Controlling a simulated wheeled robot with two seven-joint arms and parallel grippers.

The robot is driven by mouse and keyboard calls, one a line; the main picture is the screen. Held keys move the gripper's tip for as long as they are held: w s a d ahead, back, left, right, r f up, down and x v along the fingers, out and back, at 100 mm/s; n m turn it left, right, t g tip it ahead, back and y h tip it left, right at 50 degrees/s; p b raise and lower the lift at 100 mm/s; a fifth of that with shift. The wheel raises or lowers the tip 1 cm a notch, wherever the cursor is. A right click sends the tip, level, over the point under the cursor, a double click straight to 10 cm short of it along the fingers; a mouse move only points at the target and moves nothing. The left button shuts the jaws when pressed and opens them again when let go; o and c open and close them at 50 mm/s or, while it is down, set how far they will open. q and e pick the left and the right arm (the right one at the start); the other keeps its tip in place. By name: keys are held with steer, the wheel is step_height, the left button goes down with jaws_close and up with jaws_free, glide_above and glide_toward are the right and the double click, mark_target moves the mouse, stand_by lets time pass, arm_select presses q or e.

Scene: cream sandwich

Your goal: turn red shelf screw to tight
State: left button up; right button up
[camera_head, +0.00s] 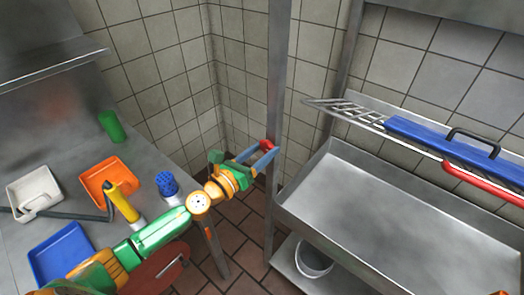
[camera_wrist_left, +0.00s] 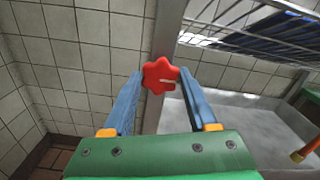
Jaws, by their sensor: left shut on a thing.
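The red shelf screw (camera_wrist_left: 160,76) is a star-shaped knob on an upright metal post (camera_wrist_left: 166,30). In the head view the screw (camera_head: 266,145) shows as a small red spot at the post, partly hidden by the fingers. My left gripper (camera_head: 264,156) reaches the post from the left. In the left wrist view its blue fingers (camera_wrist_left: 152,84) stand on both sides of the screw and are shut on it. My right gripper is not in view.
A steel sink (camera_head: 400,215) lies to the right of the post, with a blue rack item (camera_head: 440,143) and red handle (camera_head: 480,183) above it. On the left counter are an orange tray (camera_head: 97,192), a blue tray (camera_head: 62,250), a white container (camera_head: 34,187) and a green cup (camera_head: 111,126).

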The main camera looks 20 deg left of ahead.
arm_select(q)
steer(key=shift+w+a+r, duration=0.1)
steer(key=shift+r, duration=0.2)
steer(key=o, duration=1.2)
steer(key=shift+o, duration=0.8)
steer(key=shift+f, duration=0.2)
steer(key=shift+s+f, duration=0.15)
steer(key=shift+s, duration=0.2)
steer(key=b+v, duration=0.2)
steer(key=v, duration=0.4)
steer(key=shift+s, duration=0.1)
